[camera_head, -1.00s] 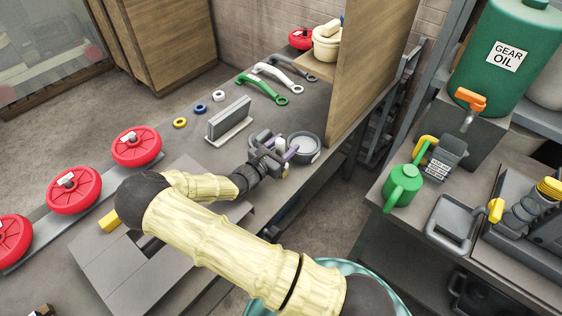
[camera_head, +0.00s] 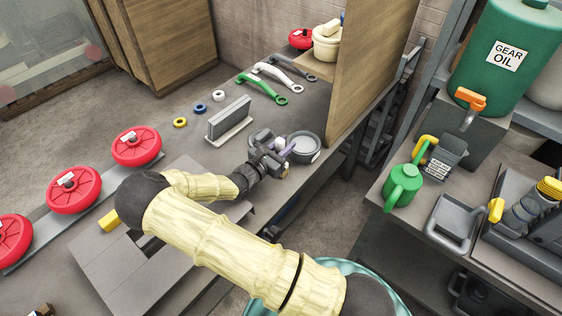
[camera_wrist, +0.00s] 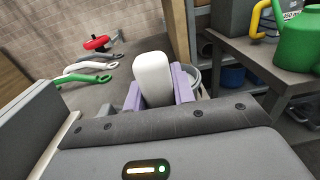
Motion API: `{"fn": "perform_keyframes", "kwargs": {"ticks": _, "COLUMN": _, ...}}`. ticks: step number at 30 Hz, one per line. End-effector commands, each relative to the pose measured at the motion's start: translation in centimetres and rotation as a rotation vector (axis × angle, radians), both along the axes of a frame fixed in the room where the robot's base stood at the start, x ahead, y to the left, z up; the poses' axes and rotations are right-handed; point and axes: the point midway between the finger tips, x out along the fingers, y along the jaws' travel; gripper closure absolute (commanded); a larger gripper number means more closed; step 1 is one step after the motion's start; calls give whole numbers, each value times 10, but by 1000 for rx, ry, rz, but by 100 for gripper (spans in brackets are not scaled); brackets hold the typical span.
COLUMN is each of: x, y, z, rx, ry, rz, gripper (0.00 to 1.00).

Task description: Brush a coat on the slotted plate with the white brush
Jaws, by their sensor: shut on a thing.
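My gripper (camera_head: 279,155) has purple fingers and is shut on the white brush (camera_wrist: 153,78). The brush shows as a pale rounded block between the fingers in the wrist view; the head view hardly shows it, and its bristles are hidden. An upright grey plate (camera_head: 229,117) stands in a pale base on the bench, left of my gripper and apart from it. It also shows at the left of the wrist view (camera_wrist: 28,122). I take it for the slotted plate, but I cannot make out slots. A round grey tin (camera_head: 304,147) stands just beyond the fingers.
Green and white handles (camera_head: 262,89) and small coloured rings (camera_head: 199,108) lie farther back. A wooden panel (camera_head: 372,65) rises behind the tin. Red wheels (camera_head: 136,146) line the left. A side bench at right holds a green can (camera_head: 403,185).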

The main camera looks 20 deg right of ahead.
Motion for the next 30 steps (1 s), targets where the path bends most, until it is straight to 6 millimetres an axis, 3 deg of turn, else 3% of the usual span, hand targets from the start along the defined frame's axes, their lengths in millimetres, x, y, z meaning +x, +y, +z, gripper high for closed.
{"fn": "perform_keyframes", "kwargs": {"ticks": 30, "x": 0, "y": 0, "z": 48, "rx": 0, "ry": -1, "rz": 0, "gripper": 100}}
